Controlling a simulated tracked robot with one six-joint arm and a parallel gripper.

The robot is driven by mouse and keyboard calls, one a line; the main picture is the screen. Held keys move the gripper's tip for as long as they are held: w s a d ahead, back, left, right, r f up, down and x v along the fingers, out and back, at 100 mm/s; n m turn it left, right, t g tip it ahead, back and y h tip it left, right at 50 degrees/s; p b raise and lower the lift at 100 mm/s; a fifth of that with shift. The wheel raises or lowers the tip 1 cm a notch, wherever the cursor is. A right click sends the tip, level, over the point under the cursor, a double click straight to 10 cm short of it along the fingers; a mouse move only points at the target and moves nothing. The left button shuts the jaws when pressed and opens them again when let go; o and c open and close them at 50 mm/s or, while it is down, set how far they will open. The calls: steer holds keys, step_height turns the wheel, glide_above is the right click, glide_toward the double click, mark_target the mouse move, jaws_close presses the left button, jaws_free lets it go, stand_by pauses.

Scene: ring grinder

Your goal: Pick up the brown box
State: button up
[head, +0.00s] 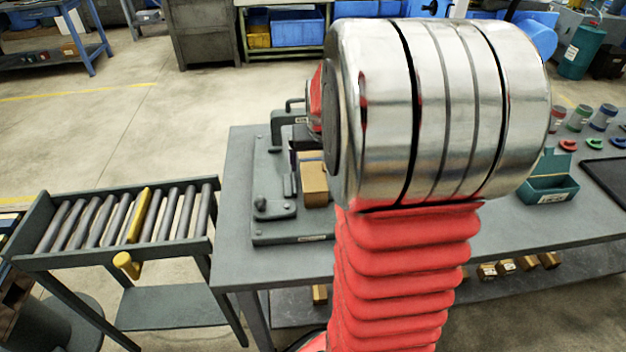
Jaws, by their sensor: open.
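A brown box (314,181) stands on a grey-green fixture plate (285,240) on the workbench, just left of my arm. Its right side is hidden behind the large silver joint of my arm. A grey-green clamp frame (287,125) and a dark part stand just behind and above the box. My gripper does not show; my silver joint and red bellows sleeve cover the middle of the view. I cannot tell how far it is from the box.
A roller conveyor (28,262) with one yellow roller stands left of the workbench (240,188). A teal bin (548,188), coloured rings and cylinders sit on the bench at right. Several small brown blocks (487,271) lie on the lower shelf. Open floor lies behind.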

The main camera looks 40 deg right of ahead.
mark_target(318, 169)
steer(key=shift+f, duration=0.1)
steer(key=shift+x, duration=2.55)
steer(key=shift+c, duration=0.5)
steer(key=c, duration=1)
step_height(318, 169, up, 10)
steer(key=shift+r, duration=0.1)
